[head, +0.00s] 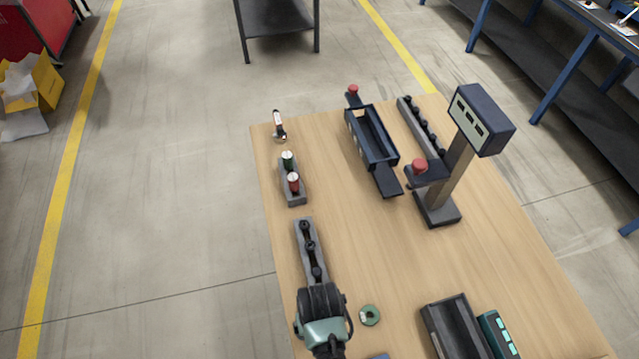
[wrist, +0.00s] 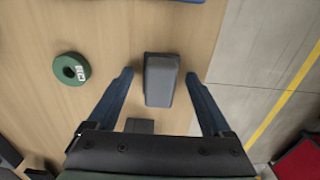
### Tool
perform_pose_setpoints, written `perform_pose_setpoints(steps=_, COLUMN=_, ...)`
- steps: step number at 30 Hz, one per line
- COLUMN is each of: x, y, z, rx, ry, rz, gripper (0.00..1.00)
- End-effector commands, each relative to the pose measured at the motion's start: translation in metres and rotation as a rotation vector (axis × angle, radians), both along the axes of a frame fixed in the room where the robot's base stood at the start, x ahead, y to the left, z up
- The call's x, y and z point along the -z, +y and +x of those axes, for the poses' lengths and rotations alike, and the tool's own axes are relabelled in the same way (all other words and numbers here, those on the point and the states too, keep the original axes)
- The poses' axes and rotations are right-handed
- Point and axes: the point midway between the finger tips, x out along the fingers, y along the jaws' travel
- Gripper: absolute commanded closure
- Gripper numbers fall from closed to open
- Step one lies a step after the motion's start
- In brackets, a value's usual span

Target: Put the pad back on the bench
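My gripper (wrist: 158,74) is low over the near left part of the wooden bench (head: 370,240), with its fingers apart. In the wrist view, a dark grey rounded block (wrist: 161,80), which looks like the pad, is between the fingers with a gap on each side. It seems to lie on the bench near its edge; contact underneath cannot be made out. In the head view my gripper (head: 322,305) hides this block.
A grey rack with black knobs (head: 309,245) lies just beyond my gripper. A green ring (head: 370,315) is to its right. A dark tray (head: 452,325) stands at the near right, a display stand (head: 440,209) further back. The bench middle is clear.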

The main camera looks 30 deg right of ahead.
Motion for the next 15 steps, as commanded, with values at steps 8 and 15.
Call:
perform_pose_setpoints(steps=8, x=-0.010, y=0.000, z=0.001, rx=0.000, ry=-0.003, rz=-0.001, gripper=0.16)
perform_pose_setpoints(steps=15, x=-0.054, y=-0.001, z=0.002, rx=0.000, ry=-0.005, rz=-0.001, gripper=0.16)
